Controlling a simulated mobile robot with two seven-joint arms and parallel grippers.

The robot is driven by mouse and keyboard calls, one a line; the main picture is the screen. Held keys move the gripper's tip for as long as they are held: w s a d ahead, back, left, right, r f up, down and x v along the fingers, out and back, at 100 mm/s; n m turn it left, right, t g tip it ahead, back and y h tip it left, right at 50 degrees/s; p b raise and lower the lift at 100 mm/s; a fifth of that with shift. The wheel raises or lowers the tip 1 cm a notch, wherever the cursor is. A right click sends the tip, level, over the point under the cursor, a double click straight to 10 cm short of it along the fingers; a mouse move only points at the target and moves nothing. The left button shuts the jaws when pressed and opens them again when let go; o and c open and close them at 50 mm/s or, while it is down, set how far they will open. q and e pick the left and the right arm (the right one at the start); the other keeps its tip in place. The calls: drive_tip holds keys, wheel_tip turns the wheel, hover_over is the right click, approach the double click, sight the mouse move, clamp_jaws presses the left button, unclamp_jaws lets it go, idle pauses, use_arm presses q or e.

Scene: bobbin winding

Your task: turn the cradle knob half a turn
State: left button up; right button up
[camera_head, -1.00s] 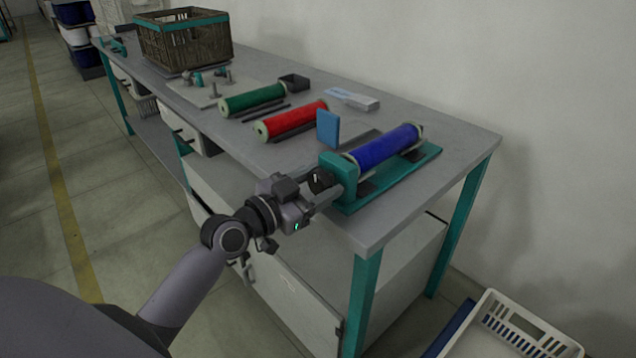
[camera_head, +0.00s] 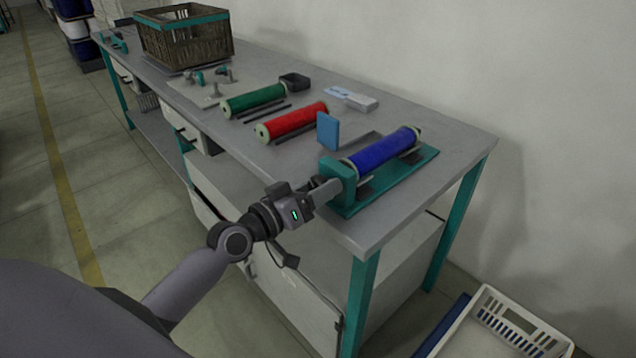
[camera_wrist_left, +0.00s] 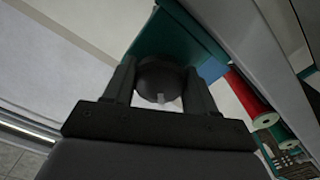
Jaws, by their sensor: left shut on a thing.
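The teal cradle (camera_head: 408,172) stands at the near right end of the bench and holds a blue bobbin (camera_head: 383,150). The black round cradle knob (camera_wrist_left: 158,76) is on its end block, with a pale mark on its rim in the left wrist view. My left gripper (camera_head: 328,189) reaches the end block from the front left. Its two fingers stand on either side of the knob in the left wrist view and are shut on it. In the head view the fingers hide most of the knob. My right gripper is not in view.
A wicker basket (camera_head: 186,42) stands at the far end. A white crate (camera_head: 508,325) is on the floor at right.

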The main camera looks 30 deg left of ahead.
use_arm(q)
drive_tip(key=n+p, duration=0.1)
drive_tip(key=n, duration=0.2)
drive_tip(key=shift+r+n, duration=0.1)
drive_tip(key=shift+n, duration=0.3)
drive_tip(key=n, duration=0.3)
drive_tip(key=shift+n+p, duration=0.3)
drive_tip(key=shift+p, duration=0.1)
drive_tip(key=n, duration=0.3)
drive_tip(key=shift+n+p, duration=0.35)
drive_tip(key=shift+n, duration=0.05)
drive_tip(key=n, duration=0.3)
drive_tip(key=shift+n+p, duration=0.3)
drive_tip(key=shift+p, duration=0.1)
drive_tip(key=n+p, duration=0.2)
drive_tip(key=n, duration=0.4)
drive_tip(key=n+p, duration=0.1)
drive_tip(key=n, duration=0.2)
drive_tip(key=shift+n+p, duration=0.75)
drive_tip(key=shift+n, duration=0.85)
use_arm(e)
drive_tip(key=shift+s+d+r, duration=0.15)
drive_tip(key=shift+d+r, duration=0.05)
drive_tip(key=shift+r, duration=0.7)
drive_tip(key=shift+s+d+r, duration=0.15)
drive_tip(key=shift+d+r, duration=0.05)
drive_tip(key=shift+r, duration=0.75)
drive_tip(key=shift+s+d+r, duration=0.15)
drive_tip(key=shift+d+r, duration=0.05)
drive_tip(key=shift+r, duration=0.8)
